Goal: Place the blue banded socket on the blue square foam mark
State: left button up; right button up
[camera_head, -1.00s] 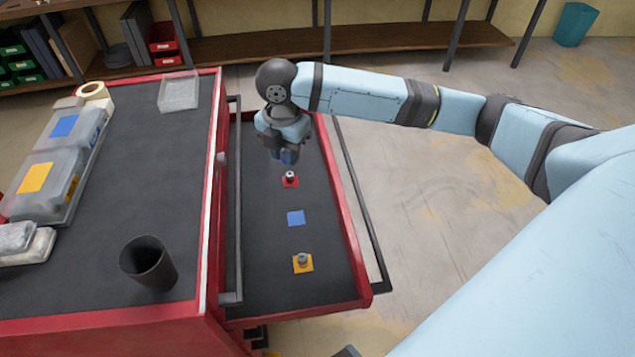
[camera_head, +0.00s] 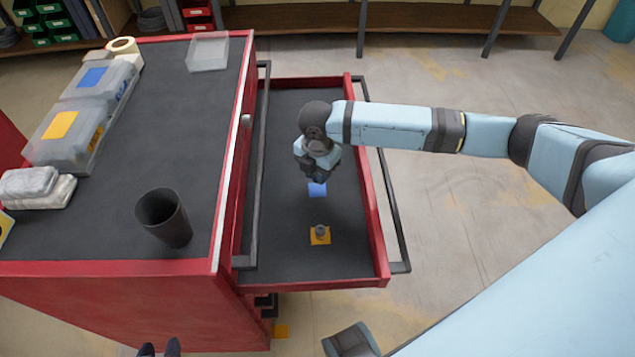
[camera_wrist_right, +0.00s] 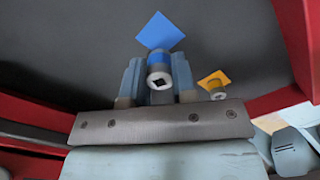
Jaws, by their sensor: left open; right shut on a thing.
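My right gripper (camera_head: 318,177) is over the open drawer, close to the blue square foam mark (camera_head: 317,190). In the right wrist view it is shut on the blue banded socket (camera_wrist_right: 159,68), which sits between its two fingers. The blue mark (camera_wrist_right: 160,31) shows just beyond the socket in that view. I cannot tell the height of the socket above the drawer floor. The dark fingertips of my left gripper (camera_head: 160,348) show at the bottom edge of the head view, apart from each other and empty, outside the drawer.
The red drawer wall (camera_head: 372,220) bounds the right side. The cabinet top holds a dark cup (camera_head: 165,218), lidded boxes (camera_head: 70,130) and a clear tray (camera_head: 208,52).

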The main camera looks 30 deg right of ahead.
aim_at(317, 190)
notch_tip(317, 190, down, 4)
jog(key=shift+b, duration=0.35)
jog(key=o, duration=0.9)
jog(key=shift+f, duration=0.1)
jog(key=shift+o, duration=0.2)
notch_tip(317, 190, up, 12)
jog(key=shift+r+p, duration=0.2)
jog(key=shift+p, duration=0.95)
